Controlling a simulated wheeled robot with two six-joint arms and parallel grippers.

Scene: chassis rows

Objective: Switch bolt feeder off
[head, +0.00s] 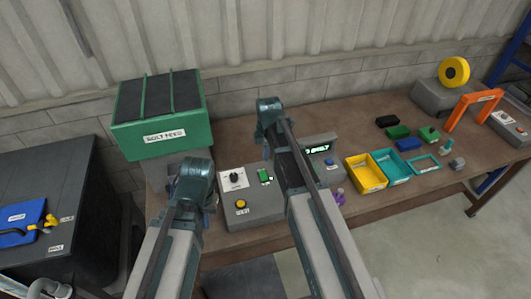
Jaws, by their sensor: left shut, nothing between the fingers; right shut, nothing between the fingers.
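The bolt feeder (160,126) is a green hopper with a dark ribbed top and a white label, at the back left of the workbench. In front of it stands a grey control box (238,208) with a black knob on a white dial (233,179), a green rocker switch (265,176) and a yellow button (241,204). My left gripper (194,178) is shut and empty, left of the control box. My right gripper (268,112) is shut and empty, above and behind the control box. My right forearm passes just right of the green switch.
A small display (318,149) and a blue button (328,161) sit right of my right arm. Yellow (366,186) and teal (402,178) trays, small coloured blocks and an orange arch (467,100) stand further right. A dark cabinet (60,190) is at the left.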

